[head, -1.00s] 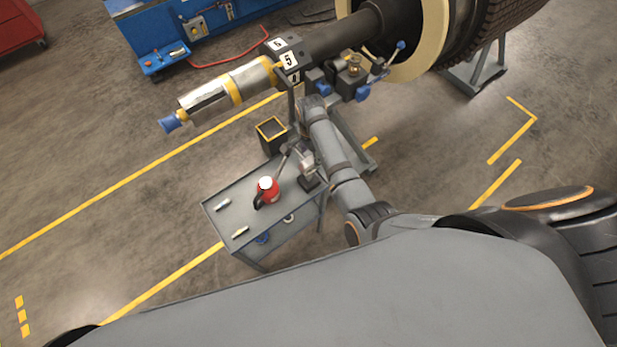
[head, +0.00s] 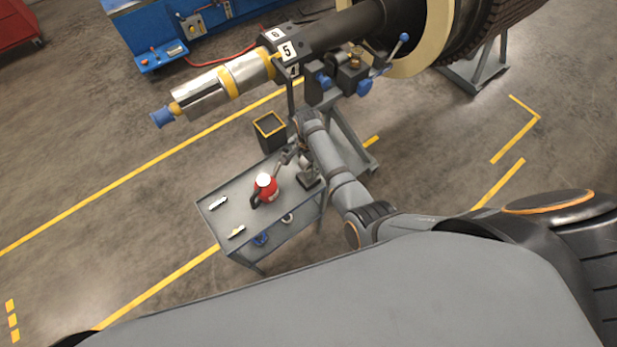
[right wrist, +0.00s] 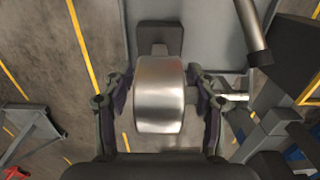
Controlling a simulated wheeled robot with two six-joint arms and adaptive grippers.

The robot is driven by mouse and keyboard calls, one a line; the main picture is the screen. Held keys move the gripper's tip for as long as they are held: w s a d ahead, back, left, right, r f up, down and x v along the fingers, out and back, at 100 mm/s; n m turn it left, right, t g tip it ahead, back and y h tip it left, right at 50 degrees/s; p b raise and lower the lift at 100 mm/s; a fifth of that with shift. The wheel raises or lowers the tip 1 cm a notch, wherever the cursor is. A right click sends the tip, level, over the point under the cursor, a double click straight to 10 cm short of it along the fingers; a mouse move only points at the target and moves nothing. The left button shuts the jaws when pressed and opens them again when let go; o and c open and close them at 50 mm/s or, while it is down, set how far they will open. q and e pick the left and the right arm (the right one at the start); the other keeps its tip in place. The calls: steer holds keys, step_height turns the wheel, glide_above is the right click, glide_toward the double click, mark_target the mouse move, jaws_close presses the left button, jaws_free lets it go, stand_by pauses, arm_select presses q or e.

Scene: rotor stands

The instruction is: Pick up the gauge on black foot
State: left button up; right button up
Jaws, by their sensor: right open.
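The gauge with a rounded metal body (right wrist: 158,95) shows in the right wrist view, with its black foot (right wrist: 160,38) behind it. In the head view the black foot (head: 309,181) stands on the grey cart near its right edge; the gauge body is partly hidden there by my arm. My right gripper (right wrist: 160,112) is open, with one finger on each side of the metal body. I cannot tell whether the fingers touch it. In the head view my right gripper (head: 300,158) is at the gauge, small and partly hidden. My left gripper is not in view.
The grey cart (head: 225,222) also carries a red and white container (head: 265,189) with a black handle and small metal pieces (head: 237,231). A black bin (head: 270,131) stands behind it. The large rotor shaft (head: 345,33) and its stand are close beyond my right arm.

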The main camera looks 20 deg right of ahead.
steer(key=shift+s, duration=0.1)
jaws_close()
steer(key=shift+r, duration=0.2)
stand_by(0.3)
